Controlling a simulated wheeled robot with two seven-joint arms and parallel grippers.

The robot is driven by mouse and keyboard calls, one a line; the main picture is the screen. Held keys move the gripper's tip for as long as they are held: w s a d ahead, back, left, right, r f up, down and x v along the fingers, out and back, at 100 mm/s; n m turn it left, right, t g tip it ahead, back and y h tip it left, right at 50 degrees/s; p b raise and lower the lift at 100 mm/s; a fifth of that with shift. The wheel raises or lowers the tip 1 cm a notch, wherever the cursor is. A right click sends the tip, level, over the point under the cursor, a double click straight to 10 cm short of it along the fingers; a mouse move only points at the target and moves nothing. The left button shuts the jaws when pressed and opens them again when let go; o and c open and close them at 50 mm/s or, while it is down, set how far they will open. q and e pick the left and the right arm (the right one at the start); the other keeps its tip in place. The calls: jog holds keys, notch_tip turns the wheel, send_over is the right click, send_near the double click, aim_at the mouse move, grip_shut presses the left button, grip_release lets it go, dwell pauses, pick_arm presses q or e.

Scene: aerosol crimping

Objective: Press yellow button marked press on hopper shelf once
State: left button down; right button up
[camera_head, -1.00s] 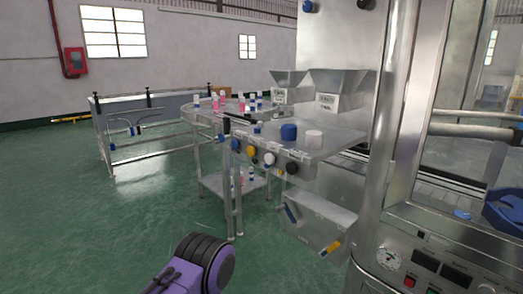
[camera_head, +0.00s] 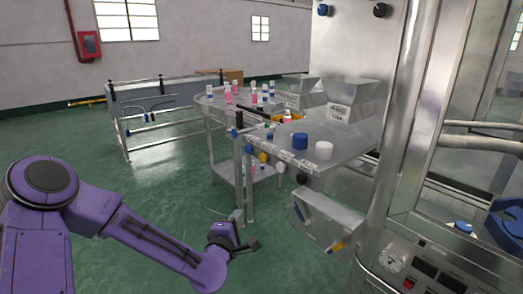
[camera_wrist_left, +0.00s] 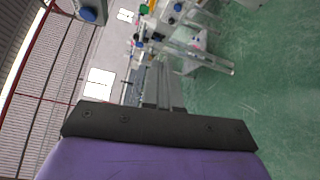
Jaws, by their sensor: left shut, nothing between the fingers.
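The hopper shelf (camera_head: 345,150) is a metal plate with a row of round knobs along its front edge. The yellow button (camera_head: 263,157) sits in this row, left of a white button (camera_head: 281,168) and a black one (camera_head: 302,179). Its label is too small to read. My left gripper (camera_head: 237,216) is below and a little left of the yellow button, apart from it, with its fingers pointing up. In the left wrist view its grey fingers (camera_wrist_left: 162,85) are shut and empty. I cannot pick out the yellow button surely there. My right gripper is not in view.
A blue cap (camera_head: 300,141) and a white cap (camera_head: 324,151) stand on the shelf. A round table (camera_head: 210,98) with several bottles is behind. A metal bin (camera_head: 335,220) hangs below the shelf. A machine with a gauge panel (camera_head: 415,268) stands at right. Green floor is clear at left.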

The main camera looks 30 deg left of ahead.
aim_at(265, 157)
pick_arm(q)
jog(key=a+r+n+t+y, duration=0.1)
jog(key=r+n, duration=0.1)
jog(key=r, duration=0.4)
jog(key=a+r+n+t+y+p, duration=0.1)
jog(key=a+r+n+y, duration=0.1)
jog(key=r, duration=0.5)
jog(key=shift+w+a+n, duration=0.25)
jog(key=shift+w+n, duration=0.15)
jog(key=shift+n, duration=0.4)
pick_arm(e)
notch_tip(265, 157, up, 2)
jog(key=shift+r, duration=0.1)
pick_arm(q)
jog(key=shift+f, duration=0.1)
jog(key=w+d+b, duration=0.3)
jog(key=w, duration=0.5)
jog(key=shift+d, duration=0.2)
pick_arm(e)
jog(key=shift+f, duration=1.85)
pick_arm(q)
jog(key=shift+w, duration=0.2)
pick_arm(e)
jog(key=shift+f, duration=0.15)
